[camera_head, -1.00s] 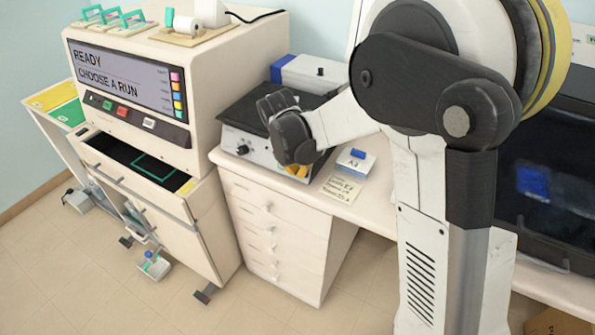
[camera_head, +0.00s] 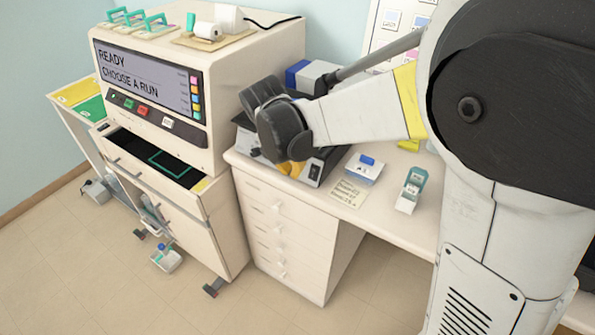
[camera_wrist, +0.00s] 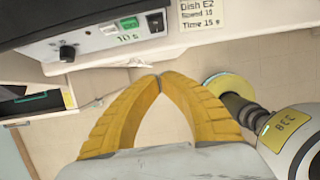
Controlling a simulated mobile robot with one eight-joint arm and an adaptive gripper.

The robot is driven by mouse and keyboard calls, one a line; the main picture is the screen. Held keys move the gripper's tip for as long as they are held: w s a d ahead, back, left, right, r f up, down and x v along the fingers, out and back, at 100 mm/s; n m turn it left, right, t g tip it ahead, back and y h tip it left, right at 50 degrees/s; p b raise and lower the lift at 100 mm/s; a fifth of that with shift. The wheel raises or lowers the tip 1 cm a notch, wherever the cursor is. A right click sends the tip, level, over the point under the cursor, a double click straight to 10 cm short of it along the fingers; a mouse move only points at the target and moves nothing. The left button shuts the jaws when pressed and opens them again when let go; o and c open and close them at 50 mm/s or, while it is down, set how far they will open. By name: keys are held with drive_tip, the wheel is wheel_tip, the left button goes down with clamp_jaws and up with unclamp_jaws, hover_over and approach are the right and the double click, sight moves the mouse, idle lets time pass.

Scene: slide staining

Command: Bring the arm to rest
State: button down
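My gripper shows in the wrist view (camera_wrist: 160,78) with its two yellow fingers bowed and their tips together, nothing between them. In the head view the gripper (camera_head: 291,169) hangs at the front edge of the grey device (camera_head: 315,172) on the bench, its yellow fingertips partly hidden by the dark wrist housing. My arm reaches across the right side of the head view. The wrist view shows the device's front panel with a knob, a green switch and a black switch just beyond the fingers.
The staining machine (camera_head: 240,100) stands left, its screen reading "READY, CHOOSE A RUN" and its drawer (camera_head: 155,160) open. A white and blue box (camera_head: 364,169), a note (camera_head: 348,193) and a small teal-topped holder (camera_head: 411,190) are on the bench.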

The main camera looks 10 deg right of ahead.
drive_tip(key=shift+s+a+r, duration=0.2)
drive_tip(key=shift+a+r, duration=0.05)
drive_tip(key=shift+r, duration=0.3)
drive_tip(key=s+d+r+m+t+y+b, duration=0.1)
drive_tip(key=s+d+m, duration=0.3)
drive_tip(key=s+m, duration=0.5)
drive_tip(key=s+d+r+m+t+y+b, duration=0.1)
drive_tip(key=s+d+r+m+t+b, duration=0.1)
drive_tip(key=s+m, duration=0.8)
drive_tip(key=d+m+t, duration=0.1)
drive_tip(key=d+m, duration=0.1)
drive_tip(key=m, duration=0.6)
drive_tip(key=shift+r+t+y, duration=0.3)
drive_tip(key=shift+w+d, duration=0.1)
